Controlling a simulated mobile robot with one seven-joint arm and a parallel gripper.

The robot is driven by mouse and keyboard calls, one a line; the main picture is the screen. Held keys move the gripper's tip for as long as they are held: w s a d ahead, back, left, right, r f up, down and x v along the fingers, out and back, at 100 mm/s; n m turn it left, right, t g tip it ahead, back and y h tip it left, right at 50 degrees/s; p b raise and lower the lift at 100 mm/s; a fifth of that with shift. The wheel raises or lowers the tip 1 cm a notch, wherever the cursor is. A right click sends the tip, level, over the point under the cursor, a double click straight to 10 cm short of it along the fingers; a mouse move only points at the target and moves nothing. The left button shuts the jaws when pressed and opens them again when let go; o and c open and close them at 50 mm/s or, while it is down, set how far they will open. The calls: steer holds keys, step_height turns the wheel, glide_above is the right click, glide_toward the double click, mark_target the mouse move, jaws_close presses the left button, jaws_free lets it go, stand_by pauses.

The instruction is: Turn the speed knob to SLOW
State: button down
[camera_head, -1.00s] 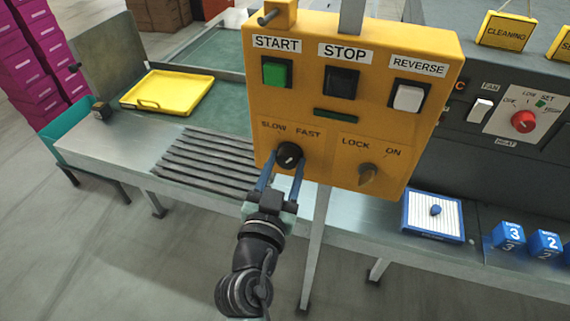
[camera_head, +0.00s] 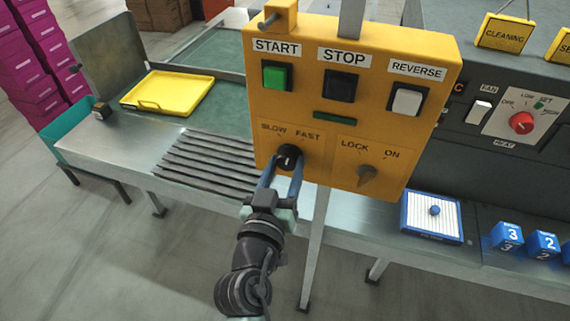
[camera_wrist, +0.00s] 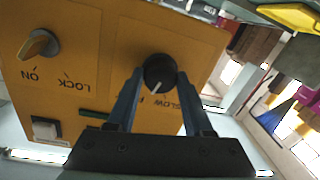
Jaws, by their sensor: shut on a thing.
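The black round speed knob (camera_head: 288,154) is on the yellow control panel (camera_head: 400,45), under the labels SLOW and FAST. In the wrist view the knob (camera_wrist: 160,72) appears upside down, and its white mark points towards the FAST side. My gripper (camera_head: 286,163) reaches up from below, its two blue fingers on either side of the knob and shut on it. In the wrist view the fingers of my gripper (camera_wrist: 160,78) partly hide the FAST label, while SLOW stays readable beside the right finger.
The LOCK/ON knob (camera_head: 367,174) sits to the right on the same panel. Above are the green START button (camera_head: 275,75), the black STOP button (camera_head: 340,84) and the white REVERSE switch (camera_head: 407,101). A yellow tray (camera_head: 168,90) lies on the table behind left.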

steer(key=n+p, duration=0.1)
steer(key=n, duration=0.4)
steer(key=shift+r+p, duration=0.1)
steer(key=shift+p, duration=0.2)
steer(key=shift+a+n+g+p, duration=0.1)
steer(key=shift+n+g+p, duration=0.4)
steer(key=shift+n, duration=1.8)
steer(key=shift+h, duration=0.3)
steer(key=shift+c, duration=1.5)
jaws_free()
steer(key=f+b+v, duration=0.1)
steer(key=b+v, duration=0.1)
steer(key=v, duration=1.1)
steer(key=shift+r+b, duration=0.3)
